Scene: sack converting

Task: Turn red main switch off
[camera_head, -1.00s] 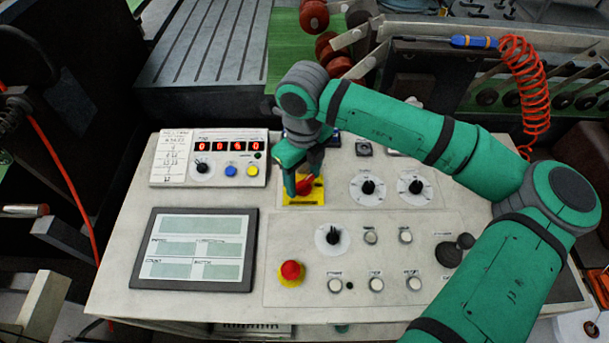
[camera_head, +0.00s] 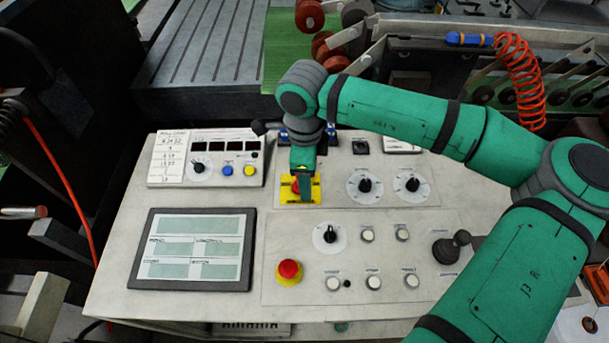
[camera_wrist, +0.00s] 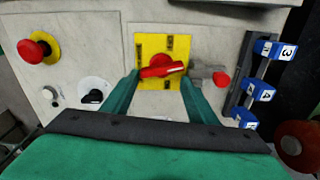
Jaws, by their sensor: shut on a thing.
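The red main switch (camera_wrist: 162,68) is a rotary handle on a square yellow plate (camera_wrist: 176,48), fixed to the control panel. In the head view the yellow plate (camera_head: 314,193) shows around my gripper (camera_head: 303,180), which largely hides the red switch (camera_head: 294,187). My gripper (camera_wrist: 158,90) has its two green fingers on either side of the handle in the wrist view and is shut on it. The handle lies nearly across from finger to finger there.
A red mushroom button (camera_head: 289,269) is at the panel's front. Dials (camera_head: 364,185), push buttons (camera_head: 367,235), a black joystick (camera_head: 451,248) and a screen (camera_head: 196,248) surround the switch. Blue numbered blocks (camera_wrist: 262,91) stand behind it. The display (camera_head: 219,146) is dark.

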